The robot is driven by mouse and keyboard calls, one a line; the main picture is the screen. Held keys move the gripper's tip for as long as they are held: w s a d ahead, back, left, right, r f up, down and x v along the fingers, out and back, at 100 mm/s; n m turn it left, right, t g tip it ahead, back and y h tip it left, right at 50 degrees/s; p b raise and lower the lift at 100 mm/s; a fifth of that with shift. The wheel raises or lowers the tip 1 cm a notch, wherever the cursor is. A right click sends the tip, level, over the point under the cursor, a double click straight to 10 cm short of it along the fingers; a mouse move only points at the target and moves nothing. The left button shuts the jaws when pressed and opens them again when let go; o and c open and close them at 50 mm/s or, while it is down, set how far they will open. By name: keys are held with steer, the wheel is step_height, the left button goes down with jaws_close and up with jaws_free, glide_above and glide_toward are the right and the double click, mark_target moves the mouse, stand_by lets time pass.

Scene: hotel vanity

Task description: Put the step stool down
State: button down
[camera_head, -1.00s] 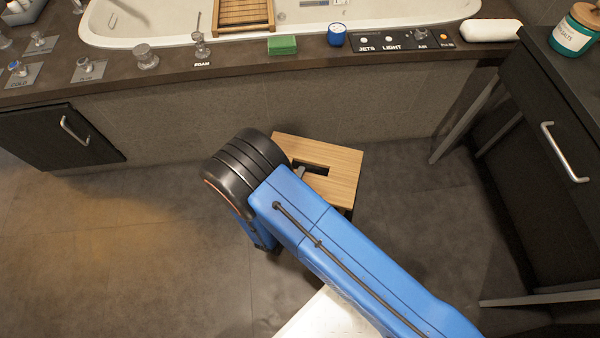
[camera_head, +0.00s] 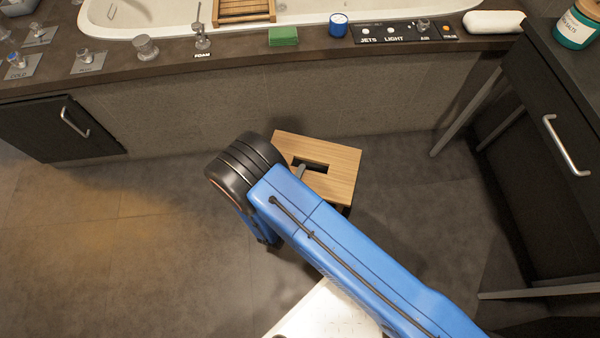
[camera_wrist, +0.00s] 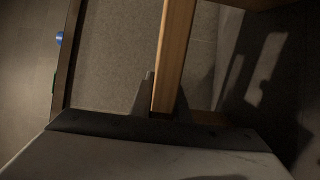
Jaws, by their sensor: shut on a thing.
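The step stool (camera_head: 335,178) has a light wooden top with a dark slot in it. It is in the middle of the head view, in front of the tub's side panel. My gripper (camera_head: 300,171) reaches the slot, with one finger showing inside it. In the wrist view, the two fingers of my gripper (camera_wrist: 163,92) stand on either side of a wooden strip of the stool (camera_wrist: 175,50), shut on it. My arm hides the stool's near left side and most of its legs. I cannot tell whether its feet touch the floor.
The bathtub's side panel (camera_head: 300,105) stands behind the stool. A dark vanity (camera_head: 560,110) with metal legs stands on the right, and a dark cabinet door (camera_head: 55,130) is on the left. The floor (camera_head: 130,240) to the left is clear.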

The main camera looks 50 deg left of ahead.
steer(key=c, duration=1.7)
jaws_free()
steer(key=shift+s+r, duration=0.1)
steer(key=v, duration=1.2)
